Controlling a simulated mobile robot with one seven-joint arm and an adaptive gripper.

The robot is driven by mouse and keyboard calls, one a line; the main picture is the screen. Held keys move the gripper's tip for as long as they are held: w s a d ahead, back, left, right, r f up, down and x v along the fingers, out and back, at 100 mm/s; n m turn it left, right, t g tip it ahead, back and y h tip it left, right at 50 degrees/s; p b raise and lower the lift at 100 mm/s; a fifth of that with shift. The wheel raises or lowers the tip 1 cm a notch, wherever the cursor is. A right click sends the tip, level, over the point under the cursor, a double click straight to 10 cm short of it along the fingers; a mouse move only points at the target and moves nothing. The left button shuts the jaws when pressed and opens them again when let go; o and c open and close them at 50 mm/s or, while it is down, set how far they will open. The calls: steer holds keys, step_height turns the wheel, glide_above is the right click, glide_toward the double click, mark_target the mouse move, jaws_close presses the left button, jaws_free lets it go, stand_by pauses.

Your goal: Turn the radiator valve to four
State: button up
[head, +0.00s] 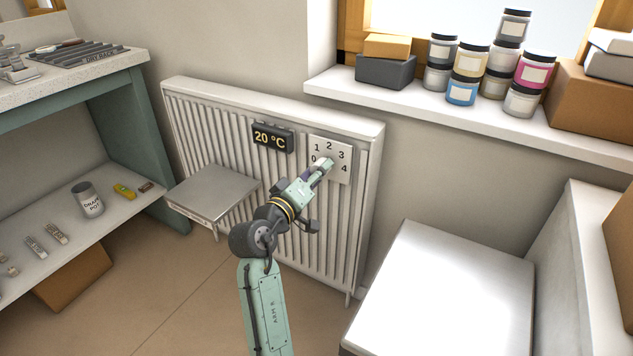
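The radiator (275,190) is a white ribbed panel on the wall below the window sill. Near its right end is a pale square dial plate (343,173) marked 0, 1, 2, 3 and 4. The valve knob at the dial's centre is largely hidden by my gripper (325,164), so its setting cannot be read. My gripper is at the front of the dial, reaching up from below left. Its fingers are too small and covered to tell whether they are open or closed on the knob. A black display (273,137) left of the dial reads 20 °C.
A metal shelf (213,190) juts out from the radiator's left half. A white block (445,290) stands at the front right. A workbench (100,80) is at the left. Jars (472,62) and boxes stand on the window sill (440,118). Bare floor lies before the radiator.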

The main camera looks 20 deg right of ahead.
steer(key=m+b, duration=0.1)
steer(key=m, duration=0.1)
steer(key=m+b, duration=0.4)
steer(key=shift+s+d+f+m, duration=0.1)
steer(key=shift+s+f+m, duration=0.05)
steer(key=shift+f+m, duration=0.2)
steer(key=m+b, duration=0.5)
steer(key=shift+d+f+m, duration=0.1)
steer(key=shift+f+m, duration=0.05)
steer(key=shift+m, duration=0.1)
steer(key=o, duration=1.1)
steer(key=shift+o, duration=0.2)
steer(key=v, duration=0.7)
steer(key=shift+s+a, duration=0.2)
steer(key=shift+a, duration=0.1)
